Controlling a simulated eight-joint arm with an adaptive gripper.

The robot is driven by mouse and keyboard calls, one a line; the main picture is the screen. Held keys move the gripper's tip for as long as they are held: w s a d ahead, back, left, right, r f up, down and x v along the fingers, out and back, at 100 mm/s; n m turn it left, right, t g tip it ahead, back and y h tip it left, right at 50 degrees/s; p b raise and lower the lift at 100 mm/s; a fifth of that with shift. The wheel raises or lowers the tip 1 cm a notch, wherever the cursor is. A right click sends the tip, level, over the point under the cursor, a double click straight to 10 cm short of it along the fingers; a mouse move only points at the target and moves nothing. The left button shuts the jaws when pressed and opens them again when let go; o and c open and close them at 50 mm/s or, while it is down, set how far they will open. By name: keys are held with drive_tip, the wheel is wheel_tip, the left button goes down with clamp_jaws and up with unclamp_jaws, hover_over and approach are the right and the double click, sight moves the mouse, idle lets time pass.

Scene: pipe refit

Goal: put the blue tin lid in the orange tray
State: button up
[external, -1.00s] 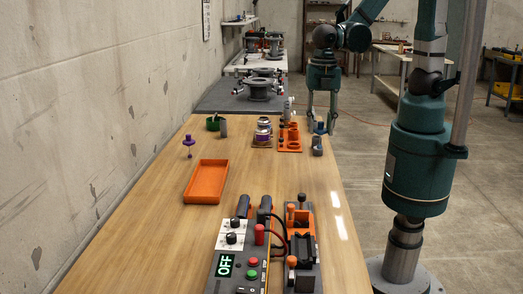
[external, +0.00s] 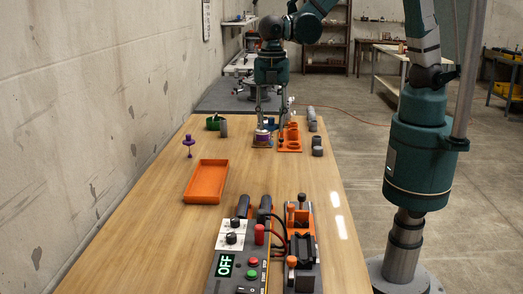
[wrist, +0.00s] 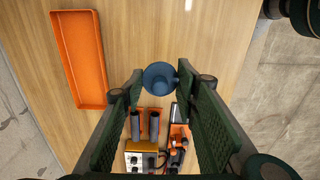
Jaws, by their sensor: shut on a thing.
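The blue tin lid (wrist: 160,78) is round with a raised knob. My gripper (wrist: 160,84) is shut on it, with a finger on either side. In the external view my gripper (external: 269,122) hangs over the far half of the table, by the tins, and the lid (external: 271,126) shows small between the fingers. The orange tray (external: 206,182) is shallow, rectangular and empty. It lies left of centre on the table, nearer the camera than my gripper. The tray (wrist: 79,60) also shows at the upper left in the wrist view.
A tin (external: 261,140) stands under my gripper, partly hidden. An orange rack (external: 290,146) is just right of it. A purple spindle-like piece (external: 188,144) and a green bowl (external: 213,123) stand to the left. A control box (external: 238,258) is in front. Bare tabletop surrounds the tray.

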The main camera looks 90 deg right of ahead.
drive_tip(key=w+a+f+p, duration=0.1)
drive_tip(key=w+a, duration=0.1)
drive_tip(key=w, duration=0.8)
drive_tip(key=w+a+f+p, duration=0.1)
drive_tip(key=w+a+p, duration=0.1)
drive_tip(key=w, duration=0.9)
drive_tip(key=shift+a+p, duration=0.3)
drive_tip(key=shift+a, duration=0.15)
drive_tip(key=shift+f, duration=0.1)
wheel_tip(320, 180, down, 6)
drive_tip(key=shift+f, duration=0.1)
drive_tip(key=shift+f, duration=1.85)
drive_tip(key=shift+f, duration=0.15)
